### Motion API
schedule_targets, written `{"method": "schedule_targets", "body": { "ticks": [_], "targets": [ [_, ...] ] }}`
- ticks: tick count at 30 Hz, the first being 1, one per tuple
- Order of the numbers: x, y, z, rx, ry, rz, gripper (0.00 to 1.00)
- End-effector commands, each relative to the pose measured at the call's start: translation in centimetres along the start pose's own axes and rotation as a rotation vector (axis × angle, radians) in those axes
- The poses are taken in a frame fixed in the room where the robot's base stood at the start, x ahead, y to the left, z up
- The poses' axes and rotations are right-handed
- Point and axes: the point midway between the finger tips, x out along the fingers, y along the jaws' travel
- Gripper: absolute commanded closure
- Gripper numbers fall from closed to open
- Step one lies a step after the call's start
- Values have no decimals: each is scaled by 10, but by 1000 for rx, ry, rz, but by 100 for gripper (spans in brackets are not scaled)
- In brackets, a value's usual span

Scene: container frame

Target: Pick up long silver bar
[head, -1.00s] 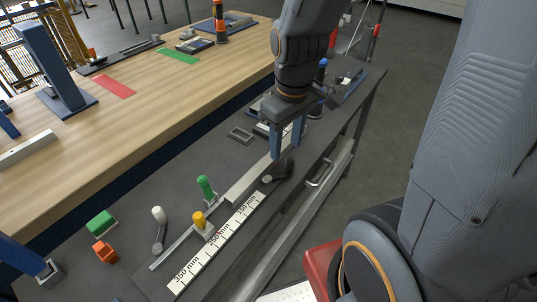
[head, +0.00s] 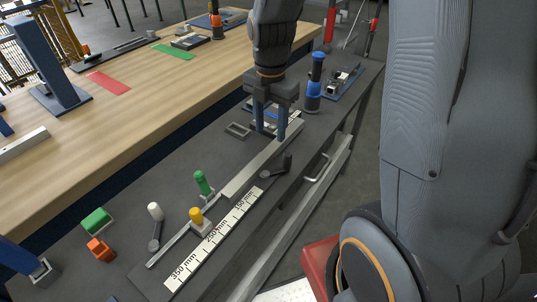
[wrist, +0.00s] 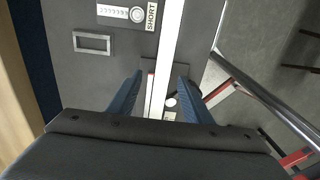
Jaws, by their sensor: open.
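The long silver bar (head: 257,167) lies along the dark bench top, in line with a thinner rail (head: 182,243) towards the near left. In the wrist view the bar (wrist: 169,45) runs from the top edge down to between the fingers. My gripper (head: 269,132) is open and points down at the far end of the bar, with blue fingers. In the wrist view the open gripper (wrist: 155,82) has a finger on each side of the bar, with gaps. I cannot tell how far the fingertips are above the bench.
A black clamp lever (head: 279,168) stands beside the bar. A green knob (head: 202,183), a yellow knob (head: 196,215) and a ruler strip (head: 215,238) are nearer. A blue-black bottle (head: 315,85) stands behind. A small metal frame (wrist: 92,42) lies left of the bar.

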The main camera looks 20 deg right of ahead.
Motion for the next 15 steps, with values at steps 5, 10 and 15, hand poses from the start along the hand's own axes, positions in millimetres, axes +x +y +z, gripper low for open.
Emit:
{"method": "schedule_targets", "body": {
  "ticks": [5, 10, 15],
  "targets": [
    [16, -2, -1, 2, 2, -3, 55],
    [33, -6, -4, 3, 4, -5, 55],
    [55, -8, -4, 3, 2, -3, 55]
  ]
}}
